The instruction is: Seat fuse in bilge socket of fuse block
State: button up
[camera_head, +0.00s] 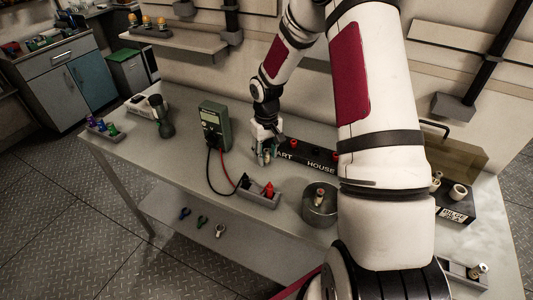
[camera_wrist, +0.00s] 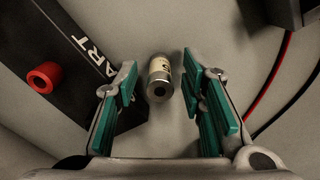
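My gripper (camera_wrist: 160,95) is open, with green pads on both fingers. A small cylindrical fuse (camera_wrist: 160,79) with a pale label and metal ends lies between the fingertips in the wrist view, with a gap on each side. In the head view my gripper (camera_head: 265,152) is low over the bench, at the left end of the black fuse block (camera_head: 309,157), and the fuse is not distinguishable there. The block reads "ART" and "HOUSE" and has red rings. Its right end (camera_head: 458,213) reads "BILGE" and carries a pale ring-shaped socket (camera_head: 458,192). My arm hides its middle.
A green multimeter (camera_head: 214,127) with red and black leads stands left of my gripper. A grey tray (camera_head: 258,200) with red pieces and a round metal bowl (camera_head: 320,212) are in front. An amber cover (camera_head: 458,158) rises behind the block's right end. Another tray (camera_head: 463,275) is front right.

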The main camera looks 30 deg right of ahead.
notch_tip(320, 180, up, 11)
jog(key=s+a+r+t, duration=0.1)
jog(key=s+a+r, duration=0.2)
jog(key=s+r, duration=0.2)
jog(key=s+a+r+t+h, duration=0.1)
jog(key=s+a+r, duration=0.2)
jog(key=s+r, duration=0.3)
jog(key=s+a+r+t+b, duration=0.1)
jog(key=s+a+r, duration=0.3)
jog(key=r, duration=0.5)
jog(key=shift+s, duration=0.8)
jog(key=shift+o, duration=0.5)
jog(key=s+a+r+t+y, duration=0.1)
jog(key=s+a+t, duration=0.1)
jog(key=s, duration=0.7)
jog(key=shift+a, duration=0.7)
jog(key=n+g, duration=0.5)
jog(key=n, duration=1.3)
send_over(265, 151)
notch_tip(265, 151, down, 18)
jog(key=f, duration=0.1)
notch_tip(265, 151, down, 8)
jog(key=shift+w+r, duration=0.1)
jog(key=shift+d+f, duration=0.2)
jog(key=shift+f, duration=2.45)
